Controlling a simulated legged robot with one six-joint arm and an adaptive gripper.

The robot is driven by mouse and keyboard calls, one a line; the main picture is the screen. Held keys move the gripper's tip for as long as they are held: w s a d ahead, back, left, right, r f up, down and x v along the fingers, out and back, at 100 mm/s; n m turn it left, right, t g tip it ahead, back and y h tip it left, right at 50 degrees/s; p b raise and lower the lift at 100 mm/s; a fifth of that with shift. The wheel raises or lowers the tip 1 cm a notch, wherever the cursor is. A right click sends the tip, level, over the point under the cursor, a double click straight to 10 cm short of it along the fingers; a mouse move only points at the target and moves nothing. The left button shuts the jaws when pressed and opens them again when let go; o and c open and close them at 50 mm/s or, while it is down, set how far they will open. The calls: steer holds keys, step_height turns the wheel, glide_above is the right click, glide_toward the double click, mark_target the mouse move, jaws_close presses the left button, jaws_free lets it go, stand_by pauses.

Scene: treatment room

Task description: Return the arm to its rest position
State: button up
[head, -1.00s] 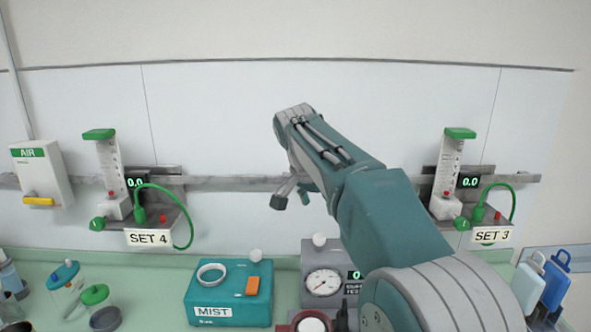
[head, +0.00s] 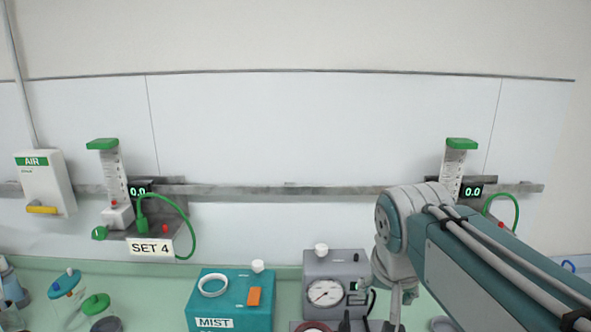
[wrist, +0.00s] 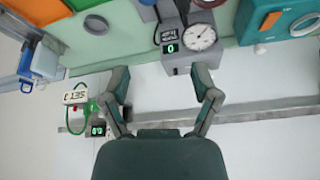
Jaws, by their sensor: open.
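In the head view the gripper hangs down beside the right side of the grey gauge box (head: 326,266), partly cut off by the lower edge. Whether it touches anything there I cannot tell. The gauge box also shows in the wrist view (wrist: 178,62), beyond the fingertips.
A teal MIST box (head: 230,305) stands on the green counter (head: 150,278). A wall rail (head: 290,190) carries the SET 4 flowmeter (head: 113,180) and another flowmeter (head: 453,165) partly behind my arm. A white AIR box (head: 45,185) is at left. The wall's middle is clear.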

steer(key=s+d+f+n+t, duration=0.1)
steer(key=s+f+n, duration=0.1)
steer(key=s+f, duration=0.7)
steer(key=shift+s+d+n+y, duration=0.3)
steer(key=shift+s+d+y, duration=0.1)
steer(key=shift+s, duration=1.05)
